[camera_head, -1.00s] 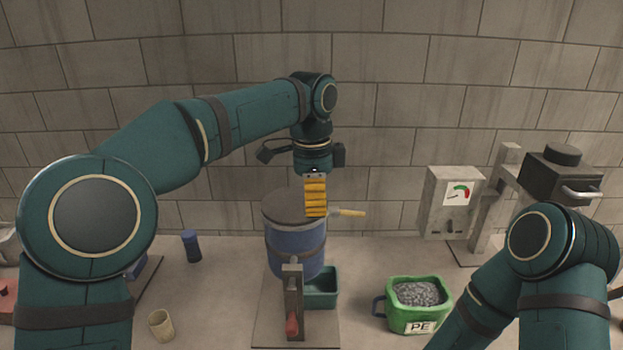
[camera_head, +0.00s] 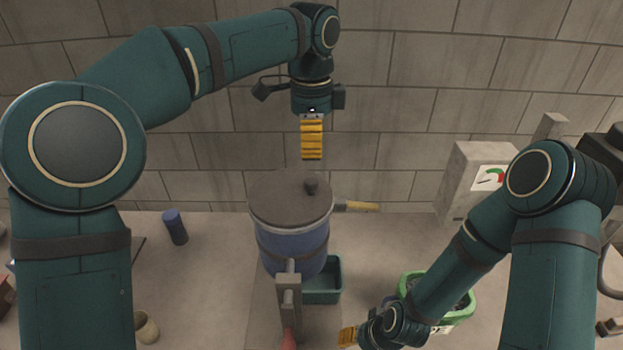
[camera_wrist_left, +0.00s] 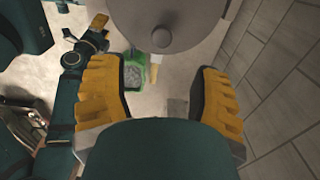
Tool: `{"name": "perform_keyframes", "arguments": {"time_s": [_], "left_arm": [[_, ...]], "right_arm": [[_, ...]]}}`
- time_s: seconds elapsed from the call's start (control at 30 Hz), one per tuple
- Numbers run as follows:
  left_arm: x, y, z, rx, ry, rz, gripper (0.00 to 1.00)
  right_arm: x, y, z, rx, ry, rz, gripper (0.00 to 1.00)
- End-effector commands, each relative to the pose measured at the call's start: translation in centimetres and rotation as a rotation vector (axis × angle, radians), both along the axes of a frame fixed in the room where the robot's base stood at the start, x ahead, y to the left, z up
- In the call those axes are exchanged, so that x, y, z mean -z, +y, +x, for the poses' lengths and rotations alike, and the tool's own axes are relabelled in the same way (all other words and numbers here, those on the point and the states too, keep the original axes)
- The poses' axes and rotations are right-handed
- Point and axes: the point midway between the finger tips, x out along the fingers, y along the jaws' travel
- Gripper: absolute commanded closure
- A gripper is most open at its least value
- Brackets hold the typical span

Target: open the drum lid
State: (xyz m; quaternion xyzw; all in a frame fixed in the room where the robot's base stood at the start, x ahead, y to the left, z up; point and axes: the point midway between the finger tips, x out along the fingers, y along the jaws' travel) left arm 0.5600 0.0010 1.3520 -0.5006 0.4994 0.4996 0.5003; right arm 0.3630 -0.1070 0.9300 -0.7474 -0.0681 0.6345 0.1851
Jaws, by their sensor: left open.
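The blue drum (camera_head: 290,248) stands upright with its dark round lid (camera_head: 275,203) lying on top. A small knob (camera_head: 311,186) sticks up near the lid's far right side. In the left wrist view the lid (camera_wrist_left: 190,18) and its knob (camera_wrist_left: 162,38) show at the top. My left gripper (camera_head: 312,158) is above and behind the lid in the picture, pointing down, apart from it. Its yellow fingers (camera_wrist_left: 161,95) are spread wide with nothing between them. My right gripper (camera_head: 347,337) is low, right of the drum stand; its finger gap is not clear.
A yellow-handled lever (camera_head: 360,206) sticks out right of the drum. A teal bin (camera_head: 325,283) sits beside the drum's stand (camera_head: 288,300). A green container (camera_head: 462,310) is partly behind my right arm. A gauge box (camera_head: 475,180) stands at right, a blue cylinder (camera_head: 175,227) at left.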

Motion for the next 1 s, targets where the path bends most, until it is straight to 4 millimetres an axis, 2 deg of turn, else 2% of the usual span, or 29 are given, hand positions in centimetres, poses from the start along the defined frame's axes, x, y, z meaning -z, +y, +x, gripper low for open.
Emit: {"name": "perform_keyframes", "arguments": {"time_s": [0.03, 0.2, 0.5, 0.7, 0.97, 1.0], "left_arm": [[1.3, 0.1, 0.0, 0.000, 0.004, 0.003, 0.37], [4.7, 0.1, -0.1, 0.001, 0.004, 0.003, 0.37], [9.0, 0.0, 0.0, 0.001, 0.003, 0.001, 0.37], [9.9, 0.0, 0.0, 0.001, 0.001, 0.000, 0.37], [9.9, 0.0, 0.0, 0.000, 0.001, 0.000, 0.35], [9.9, 0.0, 0.0, 0.000, 0.001, 0.000, 0.49]], "right_arm": [[0.4, 0.0, 0.0, 0.000, -0.001, 0.000, 0.53], [0.8, 0.0, 0.0, 0.001, -0.001, 0.000, 0.53], [1.1, 0.0, 0.0, 0.003, -0.001, -0.001, 0.53], [1.1, 0.0, 0.0, 0.003, -0.001, -0.001, 0.53], [1.1, 0.0, 0.0, 0.003, -0.001, -0.001, 0.53], [1.1, 0.0, 0.0, 0.003, -0.001, -0.001, 0.53]]}}
